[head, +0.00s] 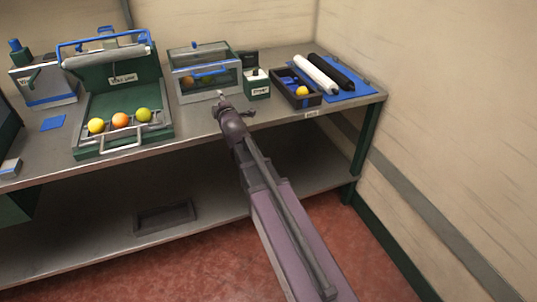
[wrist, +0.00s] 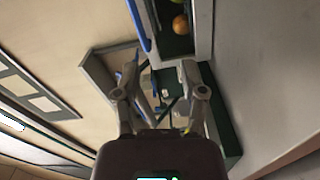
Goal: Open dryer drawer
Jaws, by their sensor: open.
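The dryer (head: 206,80) is a grey box with a clear window and a blue handle bar (head: 210,73) across its front. It stands at the back of the bench, and an orange fruit (head: 187,82) shows inside. My gripper (head: 222,100) is just in front of the dryer, low by its front edge. In the wrist view my gripper (wrist: 160,92) has its fingers spread with nothing between them. The dryer (wrist: 203,45) is at the top there, with an orange (wrist: 180,25) and part of a green fruit in it. The drawer looks shut, and I see no contact with the handle.
A green box (head: 257,84) stands right of the dryer. A dark tray (head: 300,99) with a yellow fruit and two rolls lie farther right. A green machine (head: 115,85) with three fruits stands left.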

